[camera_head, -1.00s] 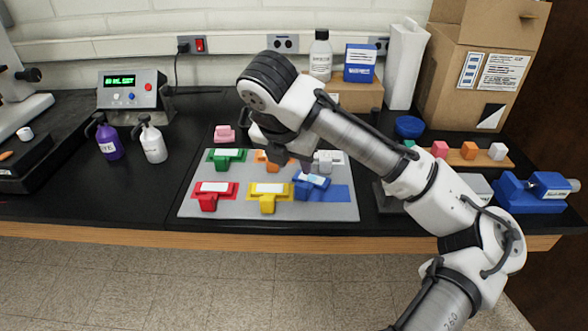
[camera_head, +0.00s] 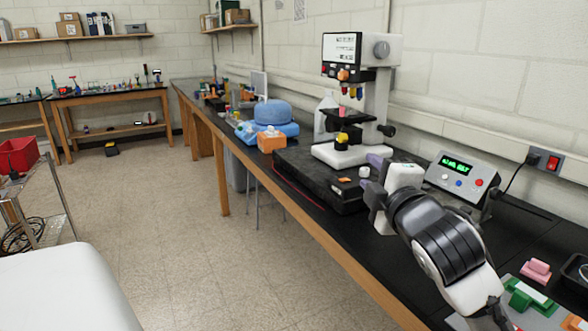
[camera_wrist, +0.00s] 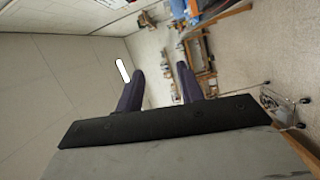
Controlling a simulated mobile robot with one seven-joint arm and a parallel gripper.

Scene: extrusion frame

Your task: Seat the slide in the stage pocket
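My gripper (camera_head: 372,176) is in front of the black platform's right end, near the bench edge. In the wrist view its two purple fingers (camera_wrist: 160,90) are apart with nothing between them. The microscope (camera_head: 362,85) stands behind and left of the gripper, with a dark stage (camera_head: 352,126) under its coloured objectives. Small pink and yellow parts show at the stage. I cannot make out the stage pocket or surely identify the slide. A small orange piece (camera_head: 344,180) and a white round piece (camera_head: 364,171) lie by the platform's right end, close to the fingers.
The black platform (camera_head: 300,182) fills the bench left of my gripper. An orange box (camera_head: 271,142) and a blue item (camera_head: 273,112) stand beyond it. A control box (camera_head: 462,175) stands right, and a grey mat (camera_head: 535,312) lies front right.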

